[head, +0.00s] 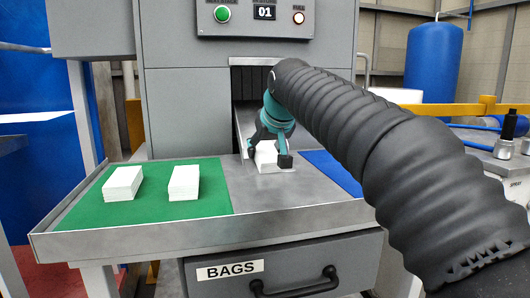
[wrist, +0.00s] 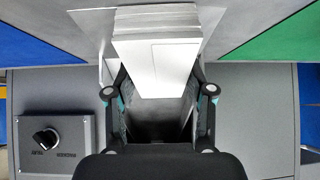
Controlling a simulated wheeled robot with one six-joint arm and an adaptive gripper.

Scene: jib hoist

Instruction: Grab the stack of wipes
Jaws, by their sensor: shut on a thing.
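A white stack of wipes (head: 266,154) stands on the bare metal part of the tray, below the machine's chute. It also shows large in the wrist view (wrist: 160,55), between the fingers. My gripper (head: 270,155) is shut on this stack, one finger on each side; in the wrist view its fingers (wrist: 158,100) flank the stack. Two more white stacks, a left one (head: 123,183) and a right one (head: 184,182), lie on the green mat. The gripper and arm partly hide the held stack in the head view.
The tray (head: 300,217) has a green mat (head: 90,207) at left and a blue mat (head: 333,170) at right, partly behind my arm. A drawer marked BAGS (head: 230,270) is below. The grey machine (head: 190,95) rises behind. Bare metal lies in front of the held stack.

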